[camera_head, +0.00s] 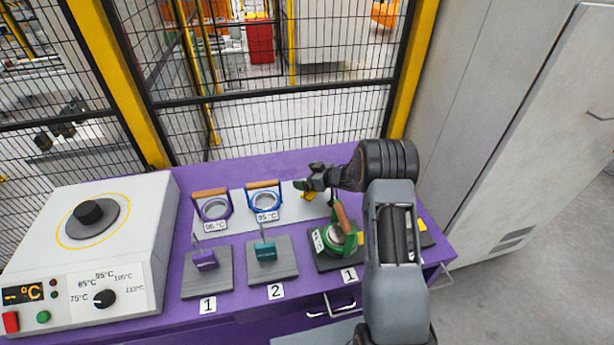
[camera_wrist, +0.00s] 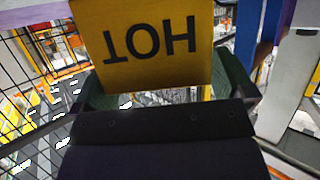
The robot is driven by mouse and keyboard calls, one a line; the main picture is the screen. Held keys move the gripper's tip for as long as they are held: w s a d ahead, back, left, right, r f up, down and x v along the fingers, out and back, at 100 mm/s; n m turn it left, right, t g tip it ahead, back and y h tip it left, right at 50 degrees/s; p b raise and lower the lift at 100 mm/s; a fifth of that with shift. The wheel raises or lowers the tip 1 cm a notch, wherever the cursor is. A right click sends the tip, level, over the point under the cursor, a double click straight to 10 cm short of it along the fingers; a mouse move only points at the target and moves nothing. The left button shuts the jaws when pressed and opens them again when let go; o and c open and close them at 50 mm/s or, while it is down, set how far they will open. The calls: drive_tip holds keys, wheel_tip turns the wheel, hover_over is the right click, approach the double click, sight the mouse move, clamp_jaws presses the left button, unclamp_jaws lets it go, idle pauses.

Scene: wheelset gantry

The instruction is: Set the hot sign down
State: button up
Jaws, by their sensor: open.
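The yellow HOT sign (camera_wrist: 150,45) fills the upper middle of the wrist view, its black letters upside down. In the head view a small yellow part of it (camera_head: 309,195) shows just below my gripper (camera_head: 303,184), near the pale strip at the back of the bench. In the wrist view the green fingers of my gripper (camera_wrist: 165,82) are open, one on either side of the sign's lower part. I cannot tell whether they touch it. The sign's base is hidden in both views.
On the purple bench (camera_head: 232,258) stand two handled rings, blue (camera_head: 264,200) and purple (camera_head: 214,208). A green ring (camera_head: 340,238) is on a dark pad close to my arm. A heater box (camera_head: 95,245) fills the left; a mesh fence (camera_head: 270,120) rises behind.

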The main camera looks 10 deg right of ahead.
drive_tip(key=shift+s+d+r+p, duration=0.1)
drive_tip(key=shift+r+p, duration=0.05)
drive_tip(key=shift+p, duration=0.2)
drive_tip(key=v, duration=1)
wheel_tip(320, 180, up, 13)
drive_tip(key=s+d+m+t+h, duration=0.25)
drive_tip(key=m+h, duration=0.25)
drive_tip(key=h, duration=0.4)
drive_tip(key=s+a+m+g, duration=0.2)
drive_tip(key=s+a+g, duration=0.2)
drive_tip(key=s, duration=0.8)
drive_tip(key=s+a+m+g, duration=0.2)
drive_tip(key=s+a+g, duration=0.2)
drive_tip(key=s, duration=0.9)
drive_tip(key=shift+a+r+h+b, duration=0.3)
drive_tip(key=shift+a+r+b, duration=0.05)
drive_tip(key=shift+a, duration=0.35)
